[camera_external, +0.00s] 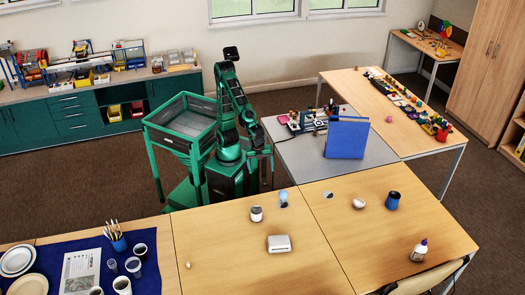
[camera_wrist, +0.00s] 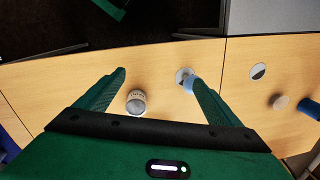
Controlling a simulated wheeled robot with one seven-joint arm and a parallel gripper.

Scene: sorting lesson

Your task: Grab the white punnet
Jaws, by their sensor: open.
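The white punnet (camera_external: 279,243) is a small pale box lying on the light wooden table, near the middle of its front half. I cannot make it out in the wrist view. My gripper (camera_external: 265,168) hangs downward at the table's back edge, behind the punnet and apart from it. In the wrist view my gripper (camera_wrist: 160,79) has its two green fingers spread wide, with nothing held between them. The fingers and palm hide part of the table there.
A white jar (camera_external: 256,214) and a pale blue item (camera_external: 283,198) stand between my gripper and the punnet. To the right are a white round thing (camera_external: 359,203), a blue cup (camera_external: 393,201) and a bottle (camera_external: 419,250). The wood around the punnet is clear.

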